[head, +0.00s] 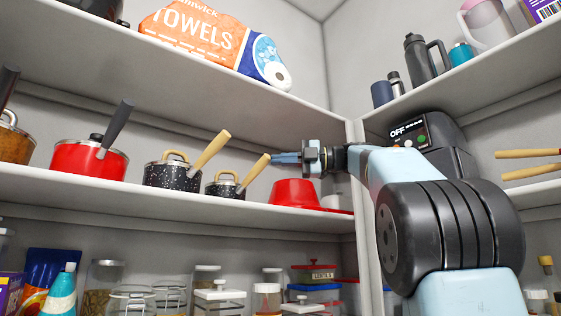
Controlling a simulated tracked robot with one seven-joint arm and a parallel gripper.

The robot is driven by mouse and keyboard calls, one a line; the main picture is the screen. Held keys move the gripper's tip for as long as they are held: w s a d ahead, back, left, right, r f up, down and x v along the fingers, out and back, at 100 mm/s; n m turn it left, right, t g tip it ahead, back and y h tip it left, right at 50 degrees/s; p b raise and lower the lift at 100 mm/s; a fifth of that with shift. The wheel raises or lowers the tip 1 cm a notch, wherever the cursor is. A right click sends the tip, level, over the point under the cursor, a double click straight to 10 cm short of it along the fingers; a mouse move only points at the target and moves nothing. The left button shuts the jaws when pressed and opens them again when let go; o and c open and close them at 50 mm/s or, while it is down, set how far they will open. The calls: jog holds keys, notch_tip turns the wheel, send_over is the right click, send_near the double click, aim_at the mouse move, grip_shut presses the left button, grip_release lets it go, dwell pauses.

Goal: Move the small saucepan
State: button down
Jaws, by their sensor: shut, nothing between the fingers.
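The small saucepan (222,188) is black with pale speckles and stands upright on the middle shelf. It has a lid with a wooden loop knob and a long wooden handle (256,169) that slants up to the right. My gripper (274,158) is shut and empty, with its fingers pointing left close to the upper end of that handle. I cannot tell whether it touches the handle. A larger speckled black saucepan (168,175) with a similar wooden handle stands just to the left.
A red saucepan (88,160) stands further left, and a red bowl (294,193) sits to the right, below my gripper. The upper shelf (200,62) holds towels and bottles. Several jars fill the shelf below. Shelf dividers stand near my arm.

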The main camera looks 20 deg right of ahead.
jog(key=s+a+v, duration=0.1)
jog(key=s+v, duration=0.1)
jog(key=v, duration=1)
jog(key=shift+s+d, duration=0.25)
jog(key=shift+s, duration=0.05)
